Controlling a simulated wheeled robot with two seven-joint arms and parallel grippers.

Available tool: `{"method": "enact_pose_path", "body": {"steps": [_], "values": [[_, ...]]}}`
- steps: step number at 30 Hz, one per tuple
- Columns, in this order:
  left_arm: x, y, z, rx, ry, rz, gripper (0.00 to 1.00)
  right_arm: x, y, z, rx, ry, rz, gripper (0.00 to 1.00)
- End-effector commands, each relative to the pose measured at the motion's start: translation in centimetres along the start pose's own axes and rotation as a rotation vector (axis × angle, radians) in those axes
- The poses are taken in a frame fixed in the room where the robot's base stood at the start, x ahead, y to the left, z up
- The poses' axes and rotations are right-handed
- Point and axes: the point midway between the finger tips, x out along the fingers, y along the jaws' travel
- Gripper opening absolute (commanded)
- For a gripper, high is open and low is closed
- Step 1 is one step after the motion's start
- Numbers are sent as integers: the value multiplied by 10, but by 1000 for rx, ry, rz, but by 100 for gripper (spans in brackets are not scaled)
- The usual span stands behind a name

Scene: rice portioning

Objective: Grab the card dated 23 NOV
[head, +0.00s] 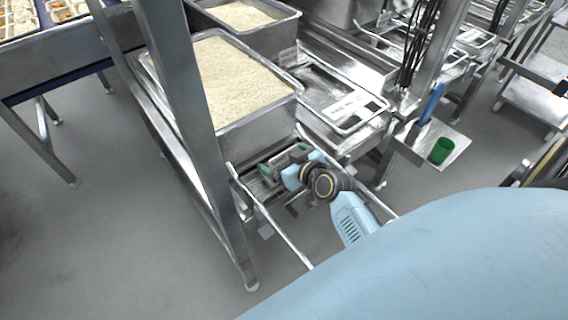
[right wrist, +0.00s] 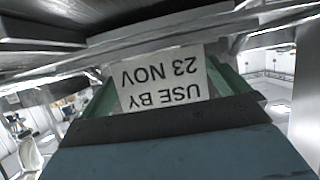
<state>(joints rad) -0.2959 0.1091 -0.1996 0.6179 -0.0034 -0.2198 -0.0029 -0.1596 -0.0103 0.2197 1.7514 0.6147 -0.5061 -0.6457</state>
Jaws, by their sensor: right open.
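In the right wrist view a white card (right wrist: 165,82) reads "USE BY 23 NOV", upside down in the picture. It shows between the two green fingers of my right gripper (head: 268,170), beneath a metal edge. The gripper is open, and I cannot tell whether either finger touches the card. In the head view this gripper is low beside the front of the steel stand, below the large rice pan (head: 262,126). I cannot make out the card's date in the head view. My left gripper is not in view.
A second rice pan (head: 285,27) stands behind. A steel tray (head: 312,84) lies right of the large pan. A green cup (head: 441,150) sits on a small shelf (head: 415,149) at right. A steel post (head: 185,110) rises left of the gripper. The floor at left is clear.

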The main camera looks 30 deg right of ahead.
Motion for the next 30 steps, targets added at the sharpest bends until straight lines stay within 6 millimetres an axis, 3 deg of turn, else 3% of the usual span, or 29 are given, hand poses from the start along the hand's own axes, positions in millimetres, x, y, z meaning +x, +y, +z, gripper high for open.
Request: {"method": "enact_pose_path", "body": {"steps": [4, 11, 19, 26, 30], "values": [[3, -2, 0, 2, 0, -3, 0, 13, 0, 0, 1, 1, -1, 100], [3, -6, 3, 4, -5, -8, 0, 14, 0, 0, -1, 0, 0, 100], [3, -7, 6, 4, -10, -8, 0, 14, 0, 0, -1, 0, 0, 66], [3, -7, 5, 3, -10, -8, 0, 13, 0, -1, -1, 1, 0, 64], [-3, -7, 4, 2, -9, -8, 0, 8, 0, -14, -2, 3, 1, 64]]}}
